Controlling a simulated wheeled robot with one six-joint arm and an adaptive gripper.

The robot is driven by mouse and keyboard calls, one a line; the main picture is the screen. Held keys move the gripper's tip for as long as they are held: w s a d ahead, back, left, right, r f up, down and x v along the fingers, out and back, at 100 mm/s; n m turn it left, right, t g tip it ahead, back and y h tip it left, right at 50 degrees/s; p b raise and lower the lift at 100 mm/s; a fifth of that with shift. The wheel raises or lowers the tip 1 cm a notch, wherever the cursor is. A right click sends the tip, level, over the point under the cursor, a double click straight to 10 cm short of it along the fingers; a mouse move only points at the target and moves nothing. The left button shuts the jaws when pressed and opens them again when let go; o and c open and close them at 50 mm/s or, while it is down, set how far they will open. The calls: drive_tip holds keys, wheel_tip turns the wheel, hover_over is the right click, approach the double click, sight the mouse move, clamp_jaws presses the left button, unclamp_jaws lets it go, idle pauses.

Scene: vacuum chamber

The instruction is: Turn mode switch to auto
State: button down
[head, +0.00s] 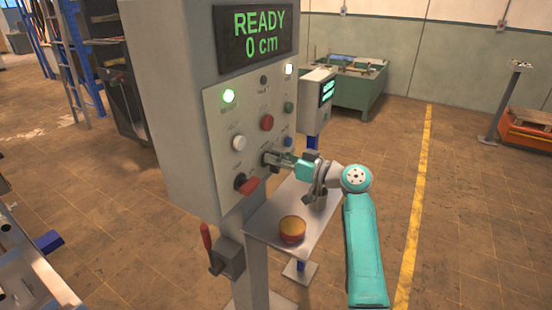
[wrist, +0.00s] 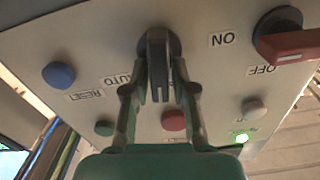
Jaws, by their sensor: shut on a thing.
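The mode switch is a black rotary knob on the grey control panel (head: 212,135). In the wrist view the mode switch (wrist: 157,62) sits between the two fingers of my gripper (wrist: 158,92), which is shut on it. The knob's bar points along the fingers, and the AUTO label (wrist: 120,82) lies to its left in this view, upside down. Any label on the other side is hidden by a finger. In the head view my gripper (head: 277,159) reaches the panel's lower right, and the mode switch (head: 266,158) is largely hidden.
A red-handled ON/OFF switch (wrist: 288,42) is close beside the mode switch. Red (wrist: 173,120), blue (wrist: 58,75) and white (wrist: 255,108) buttons are nearby. The display (head: 256,36) reads READY, 0 cm. A small shelf (head: 270,222) holding a round container (head: 292,230) is below my arm.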

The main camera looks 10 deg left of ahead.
drive_tip(key=m, duration=0.5)
drive_tip(key=shift+w+d+f+m, duration=0.15)
drive_tip(key=shift+w+m, duration=0.15)
drive_tip(key=shift+w, duration=0.05)
drive_tip(key=shift+w+d+f+m, duration=0.1)
drive_tip(key=shift+m, duration=1)
drive_tip(key=shift+w+f+m, duration=0.1)
drive_tip(key=shift+m, duration=1)
drive_tip(key=c, duration=1.1)
unclamp_jaws()
drive_tip(key=v, duration=1.2)
